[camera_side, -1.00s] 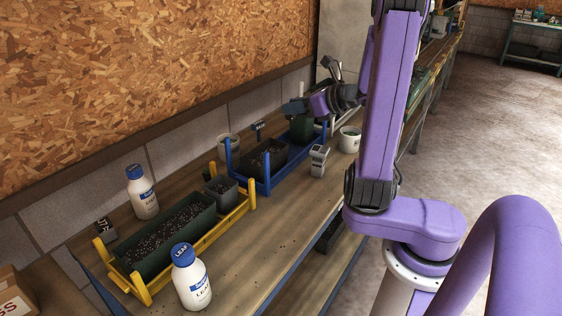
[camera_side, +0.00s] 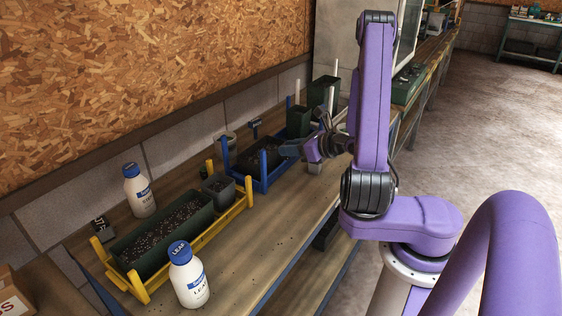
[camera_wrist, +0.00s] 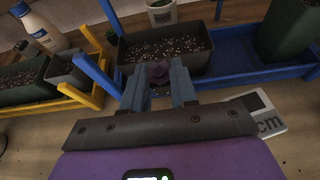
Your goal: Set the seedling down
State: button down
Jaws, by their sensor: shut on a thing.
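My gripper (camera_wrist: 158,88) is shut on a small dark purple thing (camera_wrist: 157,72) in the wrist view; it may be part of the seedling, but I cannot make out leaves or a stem. In the side view my gripper (camera_side: 288,149) is at the front edge of the blue rack (camera_side: 262,186). The grey planter of dark soil (camera_wrist: 190,62) stands in that rack, just beyond my fingertips in the wrist view. A dark green pot (camera_side: 299,121) stands at the rack's far end and also shows in the wrist view (camera_wrist: 285,32).
A yellow rack (camera_side: 215,232) holds a long soil planter (camera_side: 150,262) and a small grey pot (camera_side: 219,194). White bottles (camera_side: 140,195) (camera_side: 190,283) flank it. A pale device marked "cm" (camera_wrist: 266,112) lies right of my gripper. Bare bench (camera_side: 255,245) is in front.

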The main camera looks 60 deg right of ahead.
jog(key=shift+f, duration=3.9)
jog(key=shift+f, duration=0.2)
jog(key=c, duration=0.9)
grip_release()
jog(key=shift+r, duration=0.1)
